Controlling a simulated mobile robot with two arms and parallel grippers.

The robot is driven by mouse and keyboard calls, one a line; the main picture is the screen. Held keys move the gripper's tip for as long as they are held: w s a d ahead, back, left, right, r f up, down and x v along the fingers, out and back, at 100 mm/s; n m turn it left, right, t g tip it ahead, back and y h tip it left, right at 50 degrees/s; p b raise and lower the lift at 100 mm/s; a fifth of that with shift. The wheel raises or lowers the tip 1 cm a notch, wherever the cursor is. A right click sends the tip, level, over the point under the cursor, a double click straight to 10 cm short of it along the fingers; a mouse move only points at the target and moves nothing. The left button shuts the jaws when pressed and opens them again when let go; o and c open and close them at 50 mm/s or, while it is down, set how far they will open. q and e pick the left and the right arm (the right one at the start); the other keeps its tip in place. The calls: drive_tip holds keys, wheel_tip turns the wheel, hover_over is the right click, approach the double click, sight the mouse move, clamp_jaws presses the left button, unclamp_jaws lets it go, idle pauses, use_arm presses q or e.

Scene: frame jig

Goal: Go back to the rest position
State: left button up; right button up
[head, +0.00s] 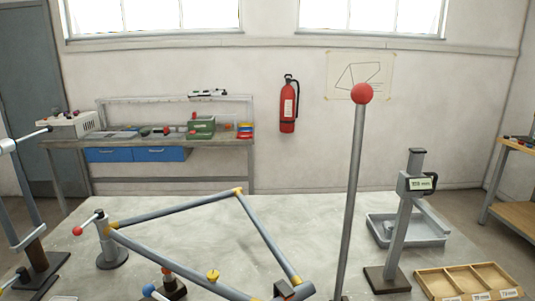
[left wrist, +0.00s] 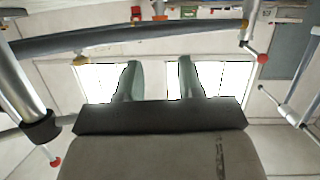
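My left gripper (left wrist: 159,80) shows in the left wrist view, its two grey fingers apart with nothing between them. The wrist view looks upside down, with the windows behind the fingers and a dark tube (left wrist: 110,37) crossing above them. Neither gripper can be made out in the head view, and my right gripper is not seen. A frame of grey tubes (head: 175,210) with yellow joints is at the table's middle, its near end cut off by the bottom edge.
A tall post with a red ball (head: 362,93) rises right of the frame. A gauge stand (head: 400,235), a grey tray (head: 433,238) and a wooden compartment box (head: 432,284) are at right. A clamp post (head: 110,245) stands at left. The table's back middle (head: 310,215) is clear.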

use_arm(q)
drive_tip(key=s+d+f+m+g, duration=0.1)
drive_tip(key=s+d+f+g, duration=0.25)
drive_tip(key=s, duration=0.45)
drive_tip(key=s+d+f+g, duration=0.2)
drive_tip(key=s+f+g, duration=0.15)
drive_tip(key=s, duration=0.45)
drive_tip(key=s+d+f+m+g, duration=0.1)
drive_tip(key=s+d+f+g, duration=0.25)
drive_tip(key=s, duration=0.45)
wheel_tip(320, 180, down, 32)
drive_tip(key=s+g+b, duration=0.2)
drive_tip(key=b, duration=0.2)
drive_tip(key=s+a+f+b, duration=0.1)
drive_tip(key=s+f, duration=0.7)
drive_tip(key=s+a+f+b, duration=0.2)
drive_tip(key=s+f, duration=0.6)
drive_tip(key=f, duration=0.1)
drive_tip(key=shift+a+f+g, duration=0.25)
drive_tip(key=shift+g, duration=0.1)
